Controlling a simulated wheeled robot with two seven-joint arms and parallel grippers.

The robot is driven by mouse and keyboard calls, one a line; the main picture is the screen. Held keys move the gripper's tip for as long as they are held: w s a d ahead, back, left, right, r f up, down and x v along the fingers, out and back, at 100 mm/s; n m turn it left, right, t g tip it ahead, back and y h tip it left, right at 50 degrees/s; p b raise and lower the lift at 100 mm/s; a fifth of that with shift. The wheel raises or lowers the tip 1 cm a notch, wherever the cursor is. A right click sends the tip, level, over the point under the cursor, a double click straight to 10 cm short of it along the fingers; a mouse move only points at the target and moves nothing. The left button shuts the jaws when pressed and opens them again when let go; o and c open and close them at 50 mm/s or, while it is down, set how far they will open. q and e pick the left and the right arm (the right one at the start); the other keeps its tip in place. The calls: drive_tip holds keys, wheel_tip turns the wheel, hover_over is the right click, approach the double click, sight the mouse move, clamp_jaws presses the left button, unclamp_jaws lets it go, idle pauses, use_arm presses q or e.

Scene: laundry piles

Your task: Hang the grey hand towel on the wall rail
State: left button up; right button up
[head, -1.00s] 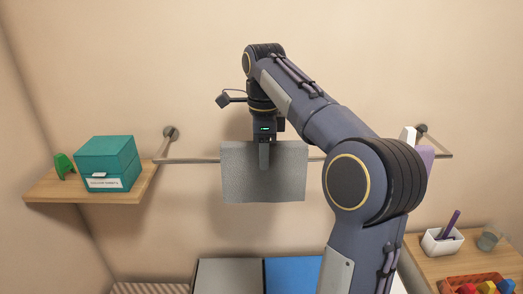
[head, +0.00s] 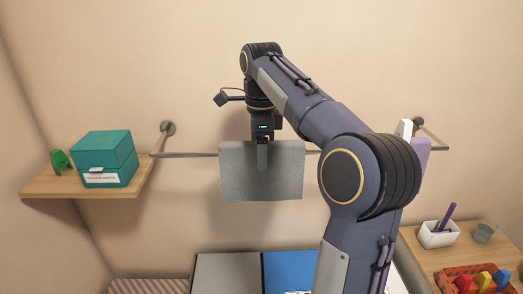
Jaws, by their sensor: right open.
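The grey hand towel (head: 240,180) hangs on the wall rail (head: 190,155), its front face spread nearly flat and its upper edge about level with the rail. My right gripper (head: 263,165) points down at the middle of the towel's top. It is open, with one finger in front of the cloth; the other finger is hidden. The towel's back side is hidden. My right arm covers part of the rail to the right. My left gripper is not in view.
A wooden shelf (head: 50,186) at left holds a teal box (head: 105,158) and a green object (head: 61,160). White and purple items (head: 420,152) stand by the rail's right end. A lower right shelf (head: 425,262) holds a white pen cup (head: 438,236). Grey (head: 225,275) and blue (head: 288,270) bins are below.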

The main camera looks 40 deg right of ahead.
drive_tip(key=shift+r, duration=0.1)
wheel_tip(320, 180, up, 8)
drive_tip(key=shift+f+p, duration=0.15)
drive_tip(key=shift+p, duration=0.8)
